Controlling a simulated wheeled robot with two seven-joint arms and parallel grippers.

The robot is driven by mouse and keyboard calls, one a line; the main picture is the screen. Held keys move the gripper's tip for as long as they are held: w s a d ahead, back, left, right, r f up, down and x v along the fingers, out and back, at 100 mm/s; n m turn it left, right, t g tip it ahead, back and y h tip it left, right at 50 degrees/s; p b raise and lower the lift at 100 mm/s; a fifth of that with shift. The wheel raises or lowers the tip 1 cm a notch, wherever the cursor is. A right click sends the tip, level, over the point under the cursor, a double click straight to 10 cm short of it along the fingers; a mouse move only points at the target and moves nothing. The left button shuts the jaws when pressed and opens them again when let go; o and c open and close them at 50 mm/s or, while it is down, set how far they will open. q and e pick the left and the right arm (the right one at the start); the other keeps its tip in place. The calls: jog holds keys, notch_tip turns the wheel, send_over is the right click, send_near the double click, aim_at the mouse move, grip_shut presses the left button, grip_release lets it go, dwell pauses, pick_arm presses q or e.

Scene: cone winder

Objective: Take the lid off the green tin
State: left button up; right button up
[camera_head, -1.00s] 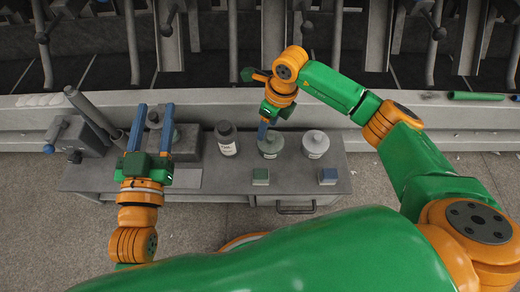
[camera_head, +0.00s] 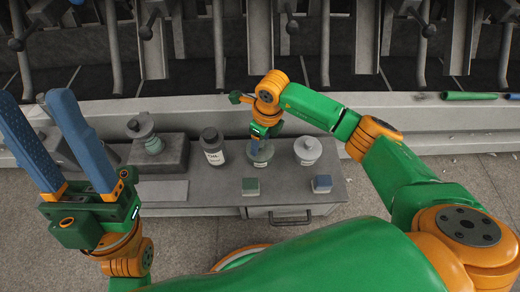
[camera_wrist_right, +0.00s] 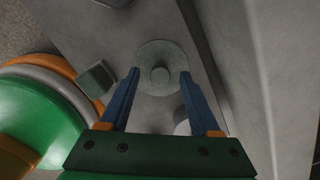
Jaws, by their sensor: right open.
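The green tin (camera_head: 266,158) is a squat, pale grey-green round tin on the grey bench. Its lid (camera_wrist_right: 150,50) shows from above in the right wrist view as a round disc with a central knob (camera_wrist_right: 160,75). My right gripper (camera_head: 257,152) points down over the tin. In the right wrist view its blue fingers (camera_wrist_right: 160,76) are open, one on each side of the knob, with visible gaps. I cannot tell their exact height above the lid. My left gripper (camera_head: 32,105) is raised at the left, open and empty, its fingers wide apart.
A dark labelled bottle (camera_head: 212,147) stands left of the tin, and a pale lidded jar (camera_head: 308,150) close on its right. Machine rails stand behind the bench (camera_head: 220,200).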

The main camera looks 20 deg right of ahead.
jog(key=shift+f, duration=0.35)
grip_shut()
jog(key=shift+r, duration=0.1)
